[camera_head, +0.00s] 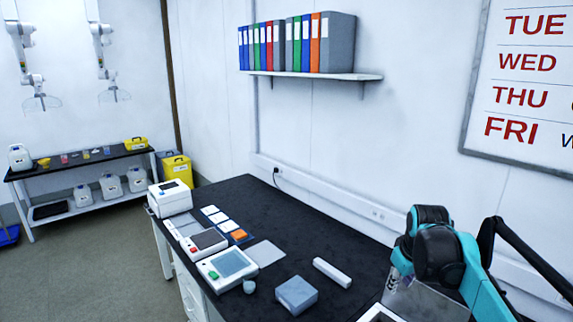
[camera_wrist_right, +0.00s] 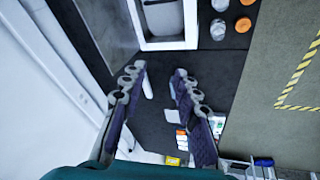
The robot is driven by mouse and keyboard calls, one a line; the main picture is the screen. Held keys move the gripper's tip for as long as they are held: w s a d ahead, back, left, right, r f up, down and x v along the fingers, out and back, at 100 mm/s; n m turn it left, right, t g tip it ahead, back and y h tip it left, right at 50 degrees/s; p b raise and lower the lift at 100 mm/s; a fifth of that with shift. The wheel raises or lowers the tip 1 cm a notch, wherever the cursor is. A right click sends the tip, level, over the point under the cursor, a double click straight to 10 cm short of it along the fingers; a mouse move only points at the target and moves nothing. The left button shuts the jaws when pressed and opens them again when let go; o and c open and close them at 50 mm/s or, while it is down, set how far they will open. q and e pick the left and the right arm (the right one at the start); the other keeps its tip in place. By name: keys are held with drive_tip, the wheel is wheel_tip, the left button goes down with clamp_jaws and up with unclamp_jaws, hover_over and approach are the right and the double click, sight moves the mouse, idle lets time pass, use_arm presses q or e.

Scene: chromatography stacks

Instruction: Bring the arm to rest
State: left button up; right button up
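My right arm, teal and black, comes in at the right of the head view, above the right part of the black bench (camera_head: 290,240). In the right wrist view my right gripper (camera_wrist_right: 158,76) is open, its two dark padded fingers apart. Nothing is held between them; the dark bench top and a small white item show beyond the gap. In the head view the fingers are hard to make out behind the arm's joints. My left gripper is in neither view.
The bench holds a white boxy device (camera_head: 170,198), a device with a screen (camera_head: 228,264), a grey-blue box (camera_head: 296,294) and a white bar (camera_head: 332,272). A shelf (camera_head: 320,75) with binders is on the wall. In the wrist view, orange-topped jars (camera_wrist_right: 243,24) stand near the bench edge.

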use_arm(q)
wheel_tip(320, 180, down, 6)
drive_tip(key=b, duration=0.5)
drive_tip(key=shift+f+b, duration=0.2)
drive_tip(key=shift+b, duration=0.2)
use_arm(e)
drive_tip(key=s+a+f+m+t, duration=0.1)
drive_tip(key=s+a+f, duration=0.2)
drive_tip(key=s+f, duration=0.3)
drive_tip(key=s+a+f+m+t, duration=0.1)
drive_tip(key=s+a+f, duration=0.3)
drive_tip(key=s+f, duration=0.2)
drive_tip(key=s+a+f+m+t+y, duration=0.1)
drive_tip(key=s+a+f, duration=0.3)
drive_tip(key=s, duration=0.6)
wheel_tip(320, 180, down, 2)
drive_tip(key=shift+f+m, duration=0.2)
drive_tip(key=shift+m, duration=0.2)
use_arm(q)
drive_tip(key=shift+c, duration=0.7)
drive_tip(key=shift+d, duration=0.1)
use_arm(e)
drive_tip(key=shift+d, duration=0.15)
